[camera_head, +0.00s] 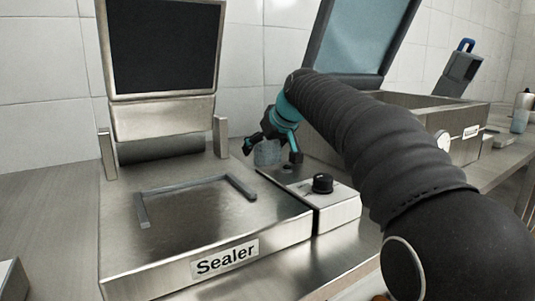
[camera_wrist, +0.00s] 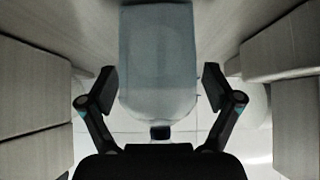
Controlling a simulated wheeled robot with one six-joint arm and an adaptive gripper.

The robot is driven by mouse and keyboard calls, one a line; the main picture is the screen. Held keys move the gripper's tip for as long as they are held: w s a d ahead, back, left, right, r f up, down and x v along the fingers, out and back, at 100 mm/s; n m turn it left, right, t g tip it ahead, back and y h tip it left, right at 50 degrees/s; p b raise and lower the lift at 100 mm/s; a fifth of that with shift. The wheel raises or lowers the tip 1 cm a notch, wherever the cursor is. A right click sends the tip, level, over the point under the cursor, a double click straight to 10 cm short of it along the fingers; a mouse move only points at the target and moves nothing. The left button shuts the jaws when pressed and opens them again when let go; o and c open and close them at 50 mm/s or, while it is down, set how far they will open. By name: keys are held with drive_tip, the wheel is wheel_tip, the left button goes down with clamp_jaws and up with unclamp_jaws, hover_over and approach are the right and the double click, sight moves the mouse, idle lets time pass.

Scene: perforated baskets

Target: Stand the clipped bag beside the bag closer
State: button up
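A pale blue-grey translucent bag (camera_wrist: 157,60) with a small dark clip (camera_wrist: 160,132) at its near end lies between my fingers in the wrist view. My gripper (camera_wrist: 160,76) has its fingers spread to either side of it, with narrow gaps showing at both fingertips. In the head view my gripper (camera_head: 272,152) is low beside the steel machine labelled Sealer (camera_head: 205,235), which looks like the bag closer, over its right side near the knob box. The bag (camera_head: 266,153) shows there as a small grey patch, partly hidden by the fingers.
The sealer's dark lid (camera_head: 160,50) stands open. A black knob (camera_head: 322,183) sits on the box right of it. A larger steel machine (camera_head: 460,122) with a raised glass lid (camera_head: 360,35) stands behind my arm. A blue-handled device (camera_head: 462,65) and bottles (camera_head: 522,108) are far right.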

drive_tip(key=c, duration=1.4)
drive_tip(key=shift+r, duration=0.15)
wheel_tip(320, 180, up, 10)
drive_tip(key=shift+f+p, duration=0.1)
drive_tip(key=shift+p, duration=0.7)
